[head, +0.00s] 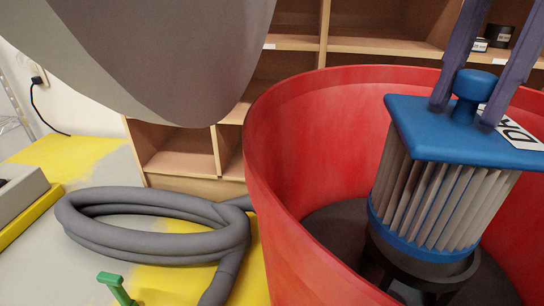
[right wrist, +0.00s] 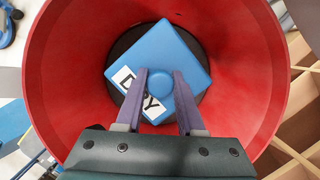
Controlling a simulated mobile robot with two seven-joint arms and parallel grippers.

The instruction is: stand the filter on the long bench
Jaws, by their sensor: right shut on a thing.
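The filter (head: 435,195) has a blue square top plate with a round knob, a pale pleated body and a blue lower ring. It is inside the open red drum (head: 300,170), above a dark round seat; whether it touches the seat I cannot tell. My right gripper (head: 464,112) is shut on the filter's knob from above. In the right wrist view the filter's blue top (right wrist: 185,50) bears a white label reading "DRY", and the purple fingers flank the knob. My left gripper is not in view. I cannot make out the long bench.
A coiled grey hose (head: 150,225) lies left of the drum on the yellow-and-grey floor, near a green handle (head: 116,288). Wooden shelves (head: 175,150) stand behind. A large grey rounded shape fills the head view's upper left. The red wall surrounds the filter.

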